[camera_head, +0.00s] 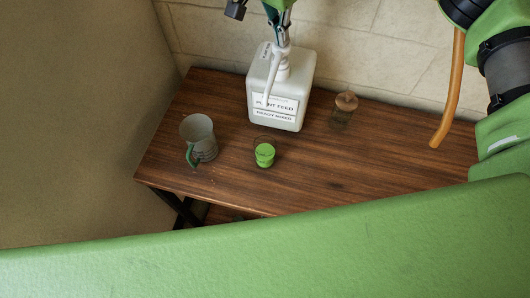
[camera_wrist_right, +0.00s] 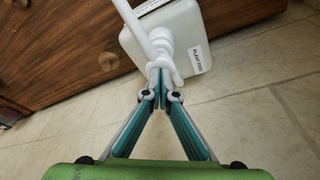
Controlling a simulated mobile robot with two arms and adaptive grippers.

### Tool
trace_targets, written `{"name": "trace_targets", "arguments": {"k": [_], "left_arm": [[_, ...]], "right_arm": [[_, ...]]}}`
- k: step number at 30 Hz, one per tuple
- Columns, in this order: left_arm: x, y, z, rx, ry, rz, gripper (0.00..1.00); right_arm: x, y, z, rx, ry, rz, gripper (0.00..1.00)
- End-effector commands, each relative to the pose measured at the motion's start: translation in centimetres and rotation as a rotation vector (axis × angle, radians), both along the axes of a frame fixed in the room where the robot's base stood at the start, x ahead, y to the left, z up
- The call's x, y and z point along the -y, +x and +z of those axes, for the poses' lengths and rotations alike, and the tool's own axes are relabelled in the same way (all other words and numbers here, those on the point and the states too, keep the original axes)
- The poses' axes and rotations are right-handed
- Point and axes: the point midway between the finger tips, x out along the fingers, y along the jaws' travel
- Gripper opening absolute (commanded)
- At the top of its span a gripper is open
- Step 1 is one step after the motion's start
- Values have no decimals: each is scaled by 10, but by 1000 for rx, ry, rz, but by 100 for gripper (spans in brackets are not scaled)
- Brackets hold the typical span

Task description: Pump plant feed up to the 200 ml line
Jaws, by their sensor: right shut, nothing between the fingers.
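A white square plant feed bucket (camera_head: 293,115) stands near the back of the wooden table, its label facing the front. Its white pump (camera_head: 283,72) rises from the top, with a long spout pointing down and forward. The bucket (camera_wrist_right: 178,35) and pump (camera_wrist_right: 165,45) also show in the right wrist view. My right gripper (camera_head: 283,44) is shut and empty, its fingertips at the top of the pump; the wrist view shows the closed tips (camera_wrist_right: 161,80) over the pump, contact unclear. A grey translucent jug (camera_head: 201,132) with a green handle stands left of the bucket. No 200 ml line is readable.
A small green tub (camera_head: 264,153) stands in front of the bucket. A small brownish glass jar (camera_head: 343,110) with a knobbed lid stands to its right. The table (camera_head: 350,175) is clear at front right.

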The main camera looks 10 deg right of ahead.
Motion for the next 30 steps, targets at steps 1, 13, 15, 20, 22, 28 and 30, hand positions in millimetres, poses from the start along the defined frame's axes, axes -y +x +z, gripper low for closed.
{"name": "trace_targets", "arguments": {"k": [1, 13, 15, 20, 22, 28, 30], "left_arm": [[0, 0, 0, 0, 0, 0, 54], [0, 0, 20, 0, 0, 0, 54], [0, 0, 24, 0, 0, 0, 54], [0, 0, 30, 0, 0, 0, 54], [0, 0, 30, 0, 0, 0, 54], [0, 0, 29, 0, 0, 0, 54], [0, 0, 29, 0, 0, 0, 54]], "right_arm": [[0, -2, -3, -8, -2, 1, 0], [0, -1, 30, -7, -3, 2, 0], [0, -1, 36, -6, -2, 1, 0], [0, -1, 48, -5, -1, 2, 0], [0, -1, 48, -5, -1, 2, 0], [0, -1, 48, -3, -1, 1, 0], [0, -1, 48, -3, -1, 1, 0]]}}
